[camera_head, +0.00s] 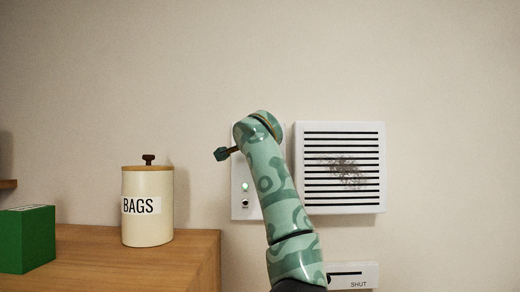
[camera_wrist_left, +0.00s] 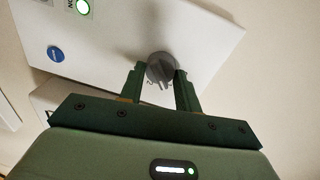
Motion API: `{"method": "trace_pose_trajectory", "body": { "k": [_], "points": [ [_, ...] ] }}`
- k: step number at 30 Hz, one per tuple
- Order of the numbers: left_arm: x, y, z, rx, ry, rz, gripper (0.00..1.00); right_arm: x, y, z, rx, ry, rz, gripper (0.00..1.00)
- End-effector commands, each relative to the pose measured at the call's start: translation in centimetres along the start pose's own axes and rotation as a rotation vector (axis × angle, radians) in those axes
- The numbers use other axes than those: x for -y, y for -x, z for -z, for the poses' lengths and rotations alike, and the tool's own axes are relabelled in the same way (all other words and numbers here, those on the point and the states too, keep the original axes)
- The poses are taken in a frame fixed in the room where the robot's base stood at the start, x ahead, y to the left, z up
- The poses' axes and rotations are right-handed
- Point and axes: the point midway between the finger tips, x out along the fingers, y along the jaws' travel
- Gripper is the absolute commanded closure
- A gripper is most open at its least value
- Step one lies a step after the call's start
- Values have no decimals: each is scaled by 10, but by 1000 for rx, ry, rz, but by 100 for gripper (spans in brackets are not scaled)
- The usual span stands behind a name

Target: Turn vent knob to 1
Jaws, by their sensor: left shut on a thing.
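The grey vent knob (camera_wrist_left: 160,66) sticks out from a white panel (camera_wrist_left: 190,30) in the left wrist view. My left gripper (camera_wrist_left: 159,73) is shut on the knob, one dark green finger on each side of it. A few dark marks show at the knob's near edge, too small to read, so I cannot tell its setting. In the head view, my green patterned arm covers the knob and most of the panel (camera_head: 238,209). My right gripper is in neither view.
A lit green light (camera_wrist_left: 83,6) and a blue button (camera_wrist_left: 55,53) are on the panel. A slatted vent (camera_head: 315,205) hangs to its right, above a box marked SHUT (camera_head: 358,285). A BAGS jar (camera_head: 148,225) and a green box (camera_head: 25,240) stand on the wooden cabinet (camera_head: 95,262).

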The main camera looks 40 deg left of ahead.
Motion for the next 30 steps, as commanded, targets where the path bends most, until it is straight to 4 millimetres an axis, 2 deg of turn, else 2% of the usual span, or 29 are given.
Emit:
{"method": "trace_pose_trajectory", "body": {
  "k": [1, 3, 14, 17, 24, 30],
  "points": [
    [-3, -1, 0, 1, 0, -6, 61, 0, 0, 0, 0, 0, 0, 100],
    [-3, -1, 0, 1, 0, -6, 45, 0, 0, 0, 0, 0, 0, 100],
    [-2, 5, 0, 0, -1, -2, 45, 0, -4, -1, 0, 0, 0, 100],
    [-4, 19, 0, -1, 2, -1, 45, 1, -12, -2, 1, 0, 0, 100],
    [-6, 83, 0, -2, 4, 0, 45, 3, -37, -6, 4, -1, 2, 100],
    [-4, 132, 0, -2, 3, -2, 45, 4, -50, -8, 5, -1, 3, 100]
  ]
}}
